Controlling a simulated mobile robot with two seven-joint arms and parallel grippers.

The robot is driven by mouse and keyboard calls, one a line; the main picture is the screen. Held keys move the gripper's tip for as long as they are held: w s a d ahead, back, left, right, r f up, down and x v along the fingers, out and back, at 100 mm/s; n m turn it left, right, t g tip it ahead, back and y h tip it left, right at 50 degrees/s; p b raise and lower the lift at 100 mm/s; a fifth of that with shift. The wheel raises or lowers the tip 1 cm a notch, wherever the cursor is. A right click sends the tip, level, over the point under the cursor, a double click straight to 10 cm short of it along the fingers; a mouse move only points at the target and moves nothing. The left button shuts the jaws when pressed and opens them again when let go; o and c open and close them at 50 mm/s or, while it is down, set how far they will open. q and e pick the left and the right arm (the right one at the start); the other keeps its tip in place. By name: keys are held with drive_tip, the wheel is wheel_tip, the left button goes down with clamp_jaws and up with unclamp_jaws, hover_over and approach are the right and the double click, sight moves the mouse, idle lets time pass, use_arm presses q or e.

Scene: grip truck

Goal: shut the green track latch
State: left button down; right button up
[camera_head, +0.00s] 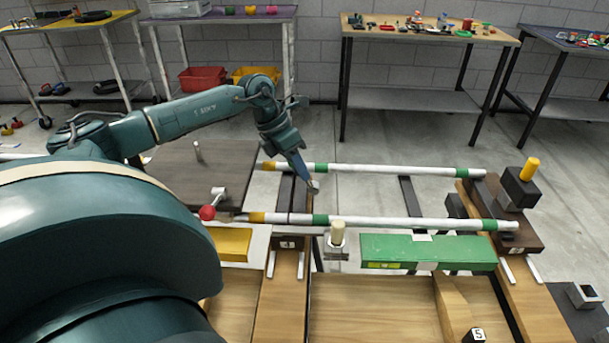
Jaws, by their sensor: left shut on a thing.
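My left gripper (311,186) reaches down from the left and is shut on a small pale grey piece at its tip. The piece is too small to make out well, and I cannot tell whether it is the green track latch. The far white rail (405,170) runs just behind the gripper and has green and yellow bands. The near white rail (400,223) runs parallel, with similar bands, in front of the gripper. A green block (428,251) lies in front of the near rail. My right gripper is not in view.
A red-knobbed lever (207,212) stands by a dark brown board (205,175). A pale peg (337,233) stands left of the green block. A black block with a yellow knob (529,169) is at the rails' right end. Tables line the back wall.

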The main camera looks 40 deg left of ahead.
use_arm(q)
drive_tip(key=shift+s+a+f+t+h+b, duration=0.25)
drive_tip(key=shift+a+f+t+h+b, duration=0.25)
drive_tip(key=shift+b, duration=0.5)
drive_tip(key=shift+s+t+h+b, duration=0.2)
drive_tip(key=shift+t+h+b, duration=0.15)
drive_tip(key=shift+b, duration=0.65)
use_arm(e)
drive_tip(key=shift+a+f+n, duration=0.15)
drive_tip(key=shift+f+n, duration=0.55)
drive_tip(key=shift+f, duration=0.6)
use_arm(q)
drive_tip(key=shift+r, duration=0.1)
drive_tip(key=c, duration=1.2)
unclamp_jaws()
drive_tip(key=v, duration=1.3)
drive_tip(key=shift+a, duration=0.15)
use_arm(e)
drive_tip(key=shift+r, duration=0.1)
